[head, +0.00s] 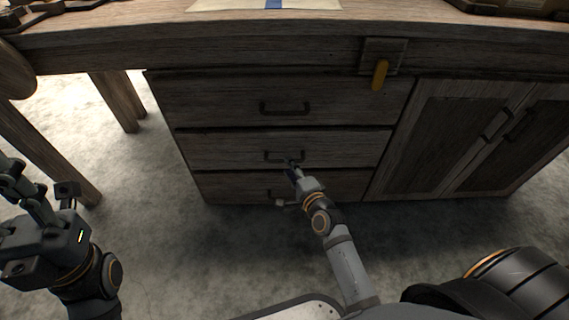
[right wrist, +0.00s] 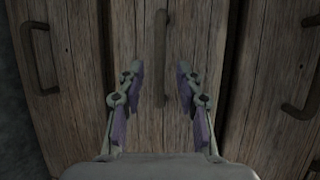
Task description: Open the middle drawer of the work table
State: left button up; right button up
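The work table (head: 330,55) has three stacked wooden drawers, and all look shut. The middle drawer (head: 225,150) has a dark bar handle (head: 270,155). My right gripper (head: 291,168) is in front of that handle, partly covering it. In the right wrist view, my right gripper (right wrist: 160,86) is open, its two purple-padded fingers apart. The middle handle (right wrist: 161,40) shows between and beyond the fingers. I cannot tell whether the fingertips reach around it. My left gripper (head: 38,185) is open and empty at the left, away from the table.
The top drawer (head: 220,100) and bottom drawer (head: 225,185) have similar handles; the bottom one is partly hidden. A cabinet with two doors (head: 455,140) is at the right. A yellow peg (head: 380,74) hangs above. The floor (head: 150,220) in front is clear.

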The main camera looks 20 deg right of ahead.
jog(key=b+x, duration=0.1)
jog(key=x, duration=0.3)
jog(key=shift+w+f, duration=0.1)
jog(key=shift+w, duration=0.1)
grip_shut()
